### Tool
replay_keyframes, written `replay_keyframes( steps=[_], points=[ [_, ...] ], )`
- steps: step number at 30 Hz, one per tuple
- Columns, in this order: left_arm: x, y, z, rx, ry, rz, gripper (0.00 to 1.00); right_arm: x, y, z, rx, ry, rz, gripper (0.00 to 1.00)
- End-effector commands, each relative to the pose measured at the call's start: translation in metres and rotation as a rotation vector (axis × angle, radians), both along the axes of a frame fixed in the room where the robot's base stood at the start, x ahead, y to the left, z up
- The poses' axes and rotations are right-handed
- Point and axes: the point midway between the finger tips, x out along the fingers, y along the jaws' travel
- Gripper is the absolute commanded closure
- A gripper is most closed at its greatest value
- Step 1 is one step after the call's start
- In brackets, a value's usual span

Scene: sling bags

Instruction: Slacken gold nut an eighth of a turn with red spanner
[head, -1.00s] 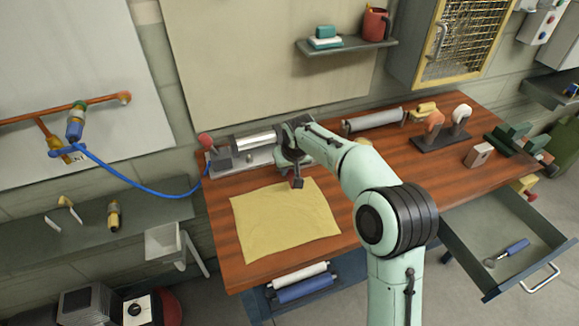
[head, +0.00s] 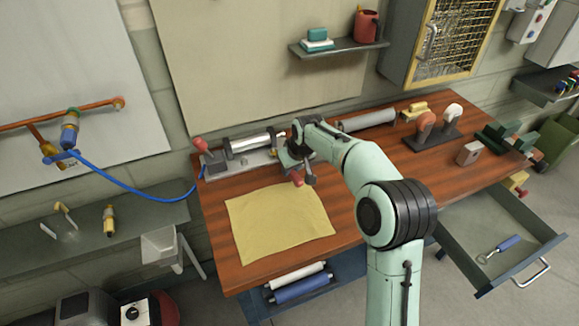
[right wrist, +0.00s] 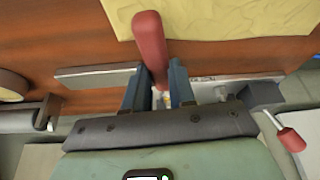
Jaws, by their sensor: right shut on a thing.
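My right gripper (head: 300,172) is over the back of the wooden bench, by the right end of a metal fixture with a silver cylinder (head: 250,143). It is shut on the red spanner, whose red handle (head: 297,179) sticks out toward the yellow cloth. In the right wrist view the red handle (right wrist: 150,45) stands out from between the fingers of the gripper (right wrist: 155,85). The spanner's head is hidden. A small gold spot (right wrist: 167,99) shows between the fingers; I cannot tell if it is the gold nut. My left gripper is not in view.
A yellow cloth (head: 280,224) lies on the bench in front of the fixture. A red-knobbed lever (head: 200,144) stands at the fixture's left end, with a blue hose beside it. An open drawer (head: 470,228) at the right holds a blue-handled tool (head: 498,249).

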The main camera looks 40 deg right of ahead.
Motion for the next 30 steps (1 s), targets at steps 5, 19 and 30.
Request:
replay_keyframes(
  steps=[5,19,30],
  points=[
    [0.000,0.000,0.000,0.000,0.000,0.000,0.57,0.000,0.000,0.000,0.000,-0.001,0.002,1.00],
    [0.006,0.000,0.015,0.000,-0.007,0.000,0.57,-0.001,-0.021,0.001,-0.001,0.000,0.180,1.00],
    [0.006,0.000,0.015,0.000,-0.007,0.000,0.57,-0.001,-0.023,0.001,-0.002,-0.003,0.203,1.00]
  ],
)
